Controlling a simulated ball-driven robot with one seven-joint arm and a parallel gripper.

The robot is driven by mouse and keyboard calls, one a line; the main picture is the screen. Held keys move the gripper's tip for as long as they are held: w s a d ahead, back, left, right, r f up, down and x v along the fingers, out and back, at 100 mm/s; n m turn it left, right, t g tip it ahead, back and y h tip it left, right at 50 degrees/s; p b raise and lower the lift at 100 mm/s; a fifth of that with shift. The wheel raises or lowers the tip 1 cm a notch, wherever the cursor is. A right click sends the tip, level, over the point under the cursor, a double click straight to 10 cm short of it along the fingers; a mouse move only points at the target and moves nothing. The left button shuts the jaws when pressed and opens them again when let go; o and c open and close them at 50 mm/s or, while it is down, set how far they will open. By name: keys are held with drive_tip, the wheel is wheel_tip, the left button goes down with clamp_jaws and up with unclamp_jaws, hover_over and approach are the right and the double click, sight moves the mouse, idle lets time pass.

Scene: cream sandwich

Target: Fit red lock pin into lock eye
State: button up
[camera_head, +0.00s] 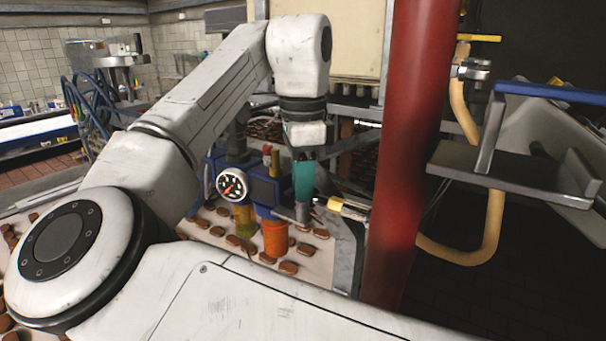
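My arm reaches across the view, and its wrist points down near the centre. My gripper (304,152) is at the wrist's lower end, small and dark, and its fingers cannot be made out. A teal cylinder (304,180) shows directly below it. I cannot tell whether the gripper holds it or is only in front of or above it. I cannot pick out the red lock pin or the lock eye for certain. My arm hides part of the machine behind it.
A round gauge (231,184), an orange cup (275,238) and a brass fitting (348,209) are near the wrist. Brown biscuits lie on a pale conveyor (318,258). A thick red post (410,150) stands close on the right, with a yellow hose (492,225) beyond it.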

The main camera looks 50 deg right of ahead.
drive_tip(key=shift+w+d, duration=0.15)
drive_tip(key=shift+d, duration=0.05)
wheel_tip(320, 180, up, 12)
drive_tip(key=shift+b, duration=0.35)
drive_tip(key=shift+r, duration=0.1)
idle(0.5)
